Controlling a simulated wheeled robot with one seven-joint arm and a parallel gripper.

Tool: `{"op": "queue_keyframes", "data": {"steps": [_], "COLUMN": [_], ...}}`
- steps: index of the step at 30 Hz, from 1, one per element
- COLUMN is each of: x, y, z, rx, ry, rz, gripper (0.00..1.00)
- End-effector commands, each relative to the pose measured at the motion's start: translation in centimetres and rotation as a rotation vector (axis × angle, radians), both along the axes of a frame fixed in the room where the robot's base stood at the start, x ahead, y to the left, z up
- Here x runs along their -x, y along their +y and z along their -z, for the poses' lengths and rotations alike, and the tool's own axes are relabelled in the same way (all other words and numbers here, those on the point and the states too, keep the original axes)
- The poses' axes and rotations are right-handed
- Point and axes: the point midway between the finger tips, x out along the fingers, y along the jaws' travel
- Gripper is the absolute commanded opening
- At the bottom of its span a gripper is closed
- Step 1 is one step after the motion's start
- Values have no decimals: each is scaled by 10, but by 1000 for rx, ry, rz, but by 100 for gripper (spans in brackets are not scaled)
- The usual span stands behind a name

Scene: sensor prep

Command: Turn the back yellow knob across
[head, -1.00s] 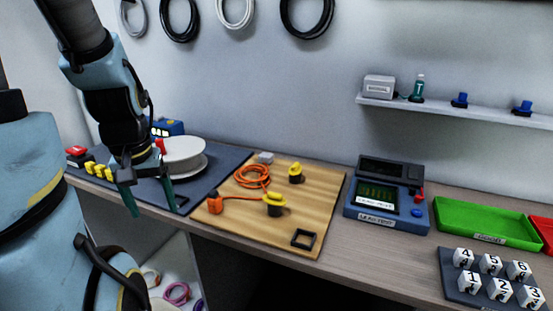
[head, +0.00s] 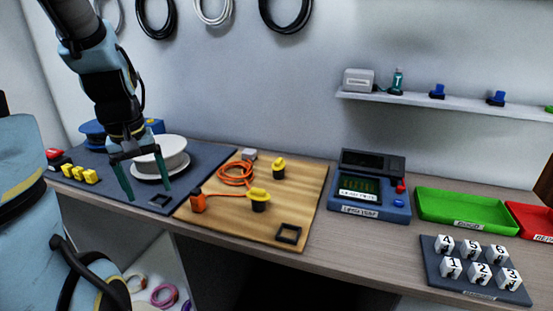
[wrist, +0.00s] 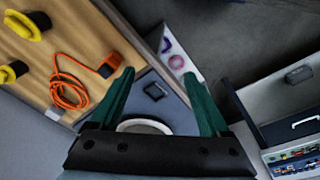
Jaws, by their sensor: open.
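The back yellow knob (head: 279,164) sits on a dark base near the back of the wooden board (head: 228,229). A second yellow knob (head: 259,194) stands nearer the board's front. In the wrist view, the back knob (wrist: 8,73) is cut by the left edge, and the front knob (wrist: 24,25) is at the upper left. My gripper (head: 148,196) is open and empty, with green fingers apart. It is left of the board, over the dark mat, in front of the white spool.
An orange cable coil (head: 236,174) and an orange block (head: 198,203) lie on the board, left of the knobs. A white spool (head: 160,158) stands on the dark mat (head: 118,166). A blue tester (head: 371,187) and green tray (head: 465,208) are farther right.

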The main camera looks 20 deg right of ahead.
Motion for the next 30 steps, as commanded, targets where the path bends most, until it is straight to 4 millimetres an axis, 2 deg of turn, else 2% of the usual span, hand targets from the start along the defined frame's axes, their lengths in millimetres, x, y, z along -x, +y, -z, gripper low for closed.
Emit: {"op": "queue_keyframes", "data": {"steps": [1, 3, 5, 9, 12, 15, 18, 22, 26, 30], "x": [-22, -50, -72, -111, -129, -137, -139, -137, -135, -130], "y": [-18, -47, -74, -144, -197, -244, -280, -306, -315, -319], "z": [1, -4, -8, -19, -26, -33, -39, -45, -44, -29], "rx": [20, 54, 82, 135, 161, 172, 170, 165, 162, 161], "ry": [19, 58, 99, 201, 282, 358, 418, 465, 481, 482], "rz": [-52, -152, -238, -417, -529, -620, -682, -727, -742, -742], "gripper": [80, 80, 80, 80, 80, 80, 80, 80, 80, 80]}}
